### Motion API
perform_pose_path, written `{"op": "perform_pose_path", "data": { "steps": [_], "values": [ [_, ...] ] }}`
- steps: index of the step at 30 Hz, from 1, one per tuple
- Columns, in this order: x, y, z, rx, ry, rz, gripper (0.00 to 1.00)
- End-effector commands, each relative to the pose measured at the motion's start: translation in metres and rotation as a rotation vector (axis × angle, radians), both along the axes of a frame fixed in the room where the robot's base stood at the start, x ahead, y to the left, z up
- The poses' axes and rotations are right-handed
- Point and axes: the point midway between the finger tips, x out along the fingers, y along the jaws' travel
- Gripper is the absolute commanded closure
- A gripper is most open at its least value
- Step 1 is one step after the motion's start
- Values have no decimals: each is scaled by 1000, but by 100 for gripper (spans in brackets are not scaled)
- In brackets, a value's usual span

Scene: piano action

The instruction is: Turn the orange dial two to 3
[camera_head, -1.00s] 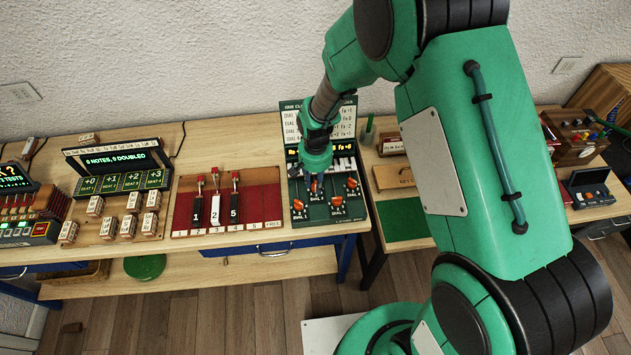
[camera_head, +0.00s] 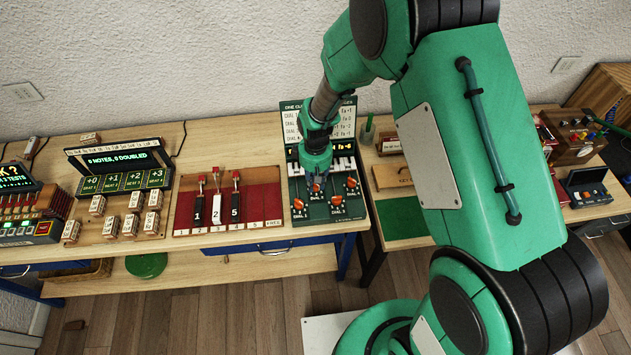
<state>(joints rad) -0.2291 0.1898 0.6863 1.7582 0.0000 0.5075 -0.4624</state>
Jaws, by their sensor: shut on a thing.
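The green dial panel (camera_head: 320,215) stands near the right end of the bench, with several orange dials on its front part. Orange dial two (camera_head: 317,188) is the upper-left dial of the middle pair, and only a small part of it shows below my gripper. My gripper (camera_head: 316,181) points down over this dial and is shut on it. The dial's pointer and the number it faces are hidden or too small to read. Dial one (camera_head: 298,204), dial three (camera_head: 336,201) and dial four (camera_head: 351,182) stand close around it, apart from my gripper.
Behind the dials are white piano keys (camera_head: 343,165) and an upright sign (camera_head: 344,120), partly covered by my arm. To the left is a red board (camera_head: 262,203) with numbered levers. A green mat (camera_head: 402,218) lies to the right.

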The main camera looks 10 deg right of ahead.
Motion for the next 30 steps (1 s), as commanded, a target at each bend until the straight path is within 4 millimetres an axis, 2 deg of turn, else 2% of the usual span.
{"op": "perform_pose_path", "data": {
  "steps": [7,20,21,22,30],
  "values": [
    [0,0,0,0,0,81,100],
    [0,0,0,1,-1,94,100],
    [0,0,0,1,-1,94,74],
    [0,0,0,1,-1,94,68],
    [0,0,0,0,0,94,68]
  ]
}}
